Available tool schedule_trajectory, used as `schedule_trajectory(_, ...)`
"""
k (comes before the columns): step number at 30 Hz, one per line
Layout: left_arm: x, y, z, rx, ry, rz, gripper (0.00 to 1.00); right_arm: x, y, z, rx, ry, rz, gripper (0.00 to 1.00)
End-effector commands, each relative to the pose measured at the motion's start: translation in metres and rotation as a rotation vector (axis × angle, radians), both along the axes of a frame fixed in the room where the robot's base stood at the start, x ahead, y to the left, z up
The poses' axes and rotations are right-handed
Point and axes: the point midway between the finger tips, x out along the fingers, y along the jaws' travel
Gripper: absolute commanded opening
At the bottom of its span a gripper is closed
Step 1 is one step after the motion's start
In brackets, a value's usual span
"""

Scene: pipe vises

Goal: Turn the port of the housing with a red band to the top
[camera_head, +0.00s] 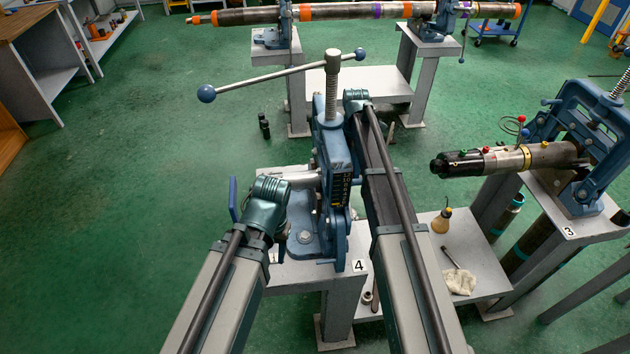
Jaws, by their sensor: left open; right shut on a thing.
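A blue pipe vise (335,165) with a tall screw stands on the bench marked 4. A silver cylinder (292,176) runs into it from the left; the rest is hidden by the vise and my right arm. No red band shows on its visible part. My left gripper (268,197) is beside the vise's left side, below the cylinder's near end; its jaws are open but mostly hidden. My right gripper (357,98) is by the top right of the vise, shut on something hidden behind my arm. I cannot see any port.
A long bar handle (265,76) with ball ends crosses the vise screw. At right, another vise (575,130) on bench 3 holds a black and silver housing (500,160) with a small red mark. A long banded pipe (345,11) spans the back stands. The floor at left is clear.

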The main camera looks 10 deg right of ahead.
Motion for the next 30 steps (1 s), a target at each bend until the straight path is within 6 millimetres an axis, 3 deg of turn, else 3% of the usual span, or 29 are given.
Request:
schedule_trajectory(11,0.000,0.000,-0.004,0.000,0.000,0.000,0.50,0.001,0.000,0.000,-0.001,0.048,0.001,0.11)
schedule_trajectory(12,0.000,0.000,-0.004,0.000,0.000,0.000,0.50,0.001,0.000,0.000,-0.001,0.048,0.001,0.74)
schedule_trajectory(16,0.000,0.000,-0.004,0.000,0.000,0.000,0.50,0.001,0.000,-0.001,-0.002,0.047,0.000,0.98)
schedule_trajectory(30,0.000,0.000,0.006,0.000,0.000,0.000,0.50,0.004,0.000,0.009,-0.003,0.046,-0.001,1.00)
